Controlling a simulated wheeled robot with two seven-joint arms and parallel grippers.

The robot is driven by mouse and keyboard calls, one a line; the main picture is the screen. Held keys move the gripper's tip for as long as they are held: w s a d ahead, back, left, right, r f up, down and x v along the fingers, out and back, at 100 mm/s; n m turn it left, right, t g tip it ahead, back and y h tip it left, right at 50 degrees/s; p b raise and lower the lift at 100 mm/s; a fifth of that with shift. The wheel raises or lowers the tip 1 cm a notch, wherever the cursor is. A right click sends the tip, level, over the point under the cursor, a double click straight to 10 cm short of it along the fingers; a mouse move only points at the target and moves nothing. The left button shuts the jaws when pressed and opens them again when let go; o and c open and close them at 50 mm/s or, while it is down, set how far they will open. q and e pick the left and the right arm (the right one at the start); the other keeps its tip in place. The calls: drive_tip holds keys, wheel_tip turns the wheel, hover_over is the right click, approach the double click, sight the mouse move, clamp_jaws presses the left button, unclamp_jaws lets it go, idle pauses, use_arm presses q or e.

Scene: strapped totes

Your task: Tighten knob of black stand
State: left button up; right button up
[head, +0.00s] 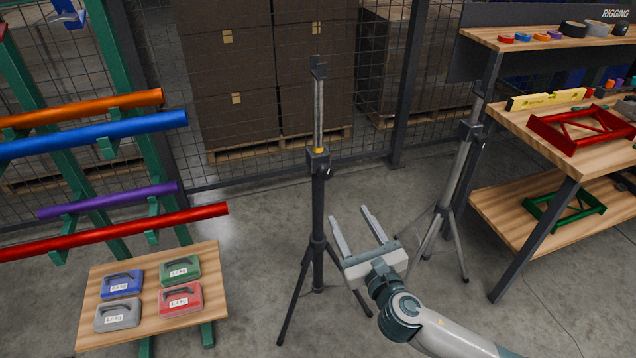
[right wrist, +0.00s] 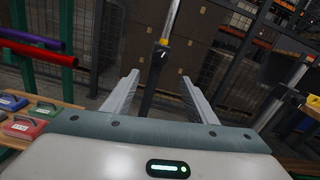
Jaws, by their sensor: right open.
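The black stand (head: 318,205) stands upright on its tripod legs on the floor in the middle of the head view. Its silver inner pole with a yellow band rises from a black collar (head: 317,162), and a small knob (head: 328,172) shows at the collar's right side. My right gripper (head: 352,215) is open and empty, to the right of the stand and lower than the collar, apart from it. In the right wrist view the stand's pole (right wrist: 152,88) appears beyond and between the open fingers. My left gripper is not in view.
A grey stand (head: 458,170) is to the right, near a wooden workbench (head: 500,200) with red and green frames. At left, a rack holds coloured tubes (head: 100,133) above a wooden platform (head: 150,335) with several weights. A mesh fence and stacked boxes are behind.

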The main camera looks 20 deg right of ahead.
sight(327, 176)
drive_tip(key=shift+d, duration=0.1)
drive_tip(key=shift+w, duration=0.15)
drive_tip(key=w, duration=1.6)
drive_tip(key=shift+a+p, duration=0.3)
drive_tip(key=shift+p, duration=0.05)
drive_tip(key=shift+w, duration=0.55)
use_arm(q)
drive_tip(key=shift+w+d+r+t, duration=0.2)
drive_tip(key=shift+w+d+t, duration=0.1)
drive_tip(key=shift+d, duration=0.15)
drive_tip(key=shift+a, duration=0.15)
use_arm(e)
drive_tip(key=shift+f, duration=0.1)
drive_tip(key=c, duration=1.1)
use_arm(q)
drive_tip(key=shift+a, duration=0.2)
use_arm(e)
drive_tip(key=shift+o, duration=0.2)
